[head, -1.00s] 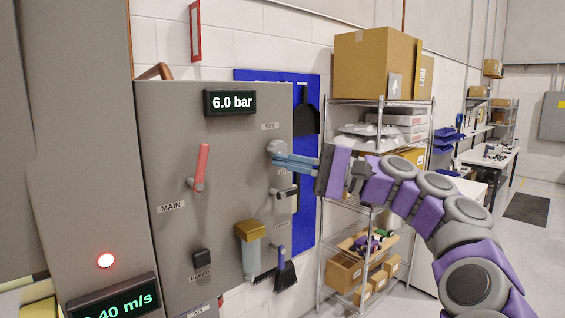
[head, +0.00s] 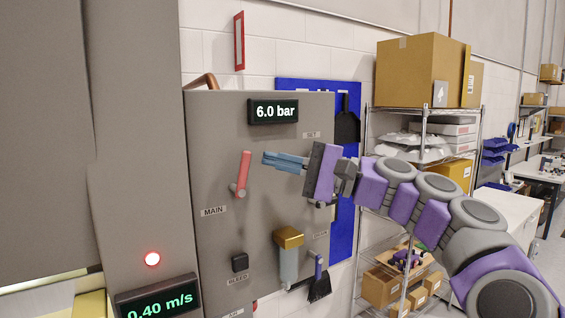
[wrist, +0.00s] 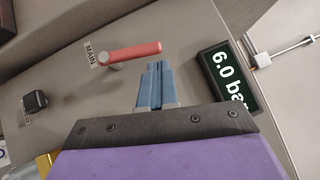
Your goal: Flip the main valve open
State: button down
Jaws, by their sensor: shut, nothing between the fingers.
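The main valve has a red lever handle (head: 243,171) on a grey pivot, beside the MAIN label (head: 213,211) on the grey panel. In the head view the lever points up and leans slightly right. The lever also shows in the wrist view (wrist: 136,52), lying across the picture above the fingertips. My gripper (head: 266,158) has blue fingers closed together, with nothing between them. It is to the right of the lever, near its upper end, with a small gap. Its fingers show in the wrist view (wrist: 156,66) too, apart from the lever.
The panel (head: 222,125) carries a pressure display (head: 273,111) reading 6.0 bar, a black BLEED knob (head: 240,263) and a gold-topped filter (head: 288,238) below my gripper. A wire shelf with boxes (head: 420,70) stands at the right.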

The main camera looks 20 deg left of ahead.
aim_at(251, 154)
jog(key=a+n+h+p, duration=0.1)
jog(key=s+a+r+n+h+p, duration=0.1)
jog(key=p, duration=0.1)
jog(key=shift+a+r+p, duration=0.1)
jog(key=shift+a+p, duration=0.2)
jog(key=shift+a, duration=0.05)
jog(key=shift+s+d+n, duration=0.3)
jog(key=shift+d, duration=0.05)
jog(key=shift+w+a, duration=0.1)
jog(key=shift+w, duration=0.2)
